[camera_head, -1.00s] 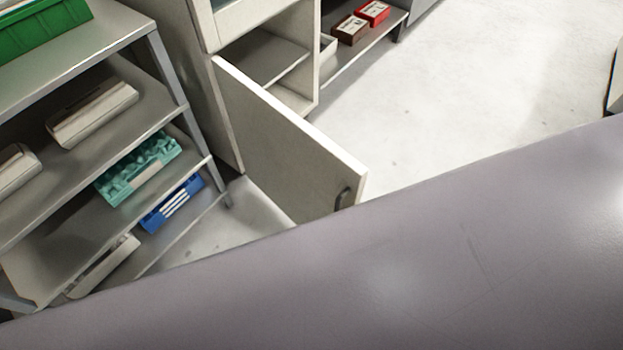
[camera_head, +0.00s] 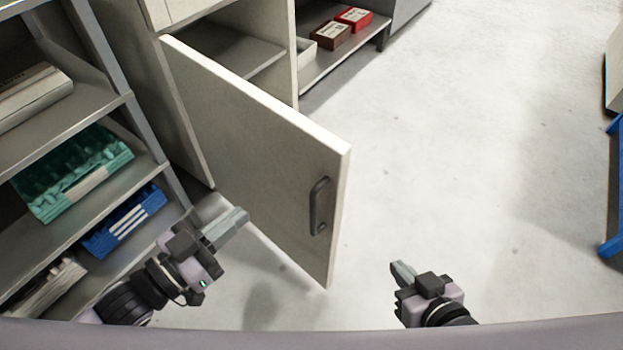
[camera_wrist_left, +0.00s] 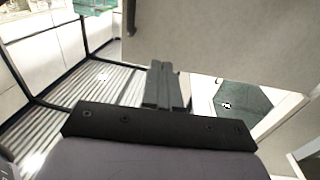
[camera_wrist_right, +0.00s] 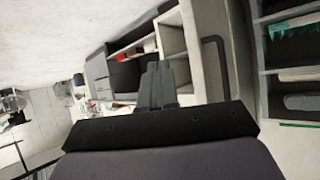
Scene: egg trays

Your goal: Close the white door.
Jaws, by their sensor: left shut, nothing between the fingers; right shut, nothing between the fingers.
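The white door (camera_head: 255,150) stands wide open from the white cabinet (camera_head: 140,75), hinged at its left edge, with a dark handle (camera_head: 319,206) near its free edge. My left gripper (camera_head: 238,220) is shut and empty, low beside the door's near face, left of the handle. The door's face fills the upper part of the left wrist view (camera_wrist_left: 215,40). My right gripper (camera_head: 398,268) is shut and empty, to the right of the door's free edge and apart from it. In the right wrist view, the door edge and handle (camera_wrist_right: 216,65) show right of the fingers.
A metal shelf rack (camera_head: 150,170) with a teal tray (camera_head: 75,180) and a blue tray (camera_head: 125,222) stands close on the left. Red and brown boxes (camera_head: 331,33) lie on a low shelf behind. The floor (camera_head: 460,150) at right is clear. A blue frame (camera_head: 612,200) is at the right edge.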

